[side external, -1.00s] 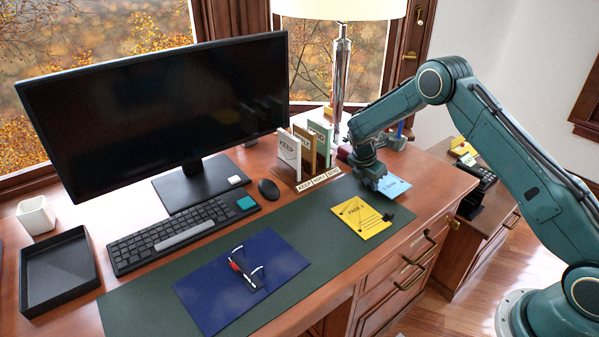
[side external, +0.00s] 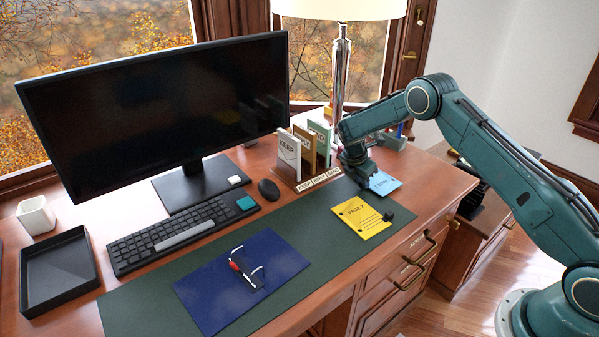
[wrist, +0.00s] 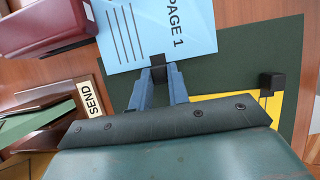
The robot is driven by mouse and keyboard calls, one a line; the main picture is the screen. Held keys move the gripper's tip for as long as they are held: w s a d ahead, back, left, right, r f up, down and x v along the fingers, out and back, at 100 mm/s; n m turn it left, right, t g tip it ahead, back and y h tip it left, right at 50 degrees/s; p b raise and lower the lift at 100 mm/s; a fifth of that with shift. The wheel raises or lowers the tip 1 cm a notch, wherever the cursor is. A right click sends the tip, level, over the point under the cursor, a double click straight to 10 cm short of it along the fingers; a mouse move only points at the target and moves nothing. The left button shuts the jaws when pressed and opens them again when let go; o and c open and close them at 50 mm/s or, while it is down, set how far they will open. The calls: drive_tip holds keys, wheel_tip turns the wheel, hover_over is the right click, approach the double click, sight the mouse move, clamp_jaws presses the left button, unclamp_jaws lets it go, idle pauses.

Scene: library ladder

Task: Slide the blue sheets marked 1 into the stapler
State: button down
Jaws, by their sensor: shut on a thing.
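The blue sheets (side external: 384,183) marked PAGE 1 extend from my gripper (side external: 364,180) at the right end of the desk. In the wrist view the sheets (wrist: 150,25) lie ahead of my fingers (wrist: 158,75), which are shut on their near edge at a small black piece, perhaps a clip. A dark red stapler-like body (wrist: 48,25) stands just left of the sheets in the wrist view. The sheets' left edge is close to it; I cannot tell whether they touch. In the side view my gripper mostly hides that red body.
Yellow sheets (side external: 358,217) marked PAGE 2, with a black clip, lie on the green mat (side external: 310,220). An upright sorter with KEEP and SEND labels (wrist: 92,100) stands close to my gripper's left. A lamp (side external: 341,75) stands behind. A blue folder (side external: 215,290) lies on the front mat.

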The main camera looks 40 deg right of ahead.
drive_tip(key=shift+w, duration=1.45)
drive_tip(key=shift+w, duration=0.1)
drive_tip(key=c, duration=1.3)
unclamp_jaws()
drive_tip(key=shift+o, duration=0.2)
drive_tip(key=shift+r, duration=0.2)
wheel_tip(320, 180, up, 7)
drive_tip(key=shift+f, duration=0.2)
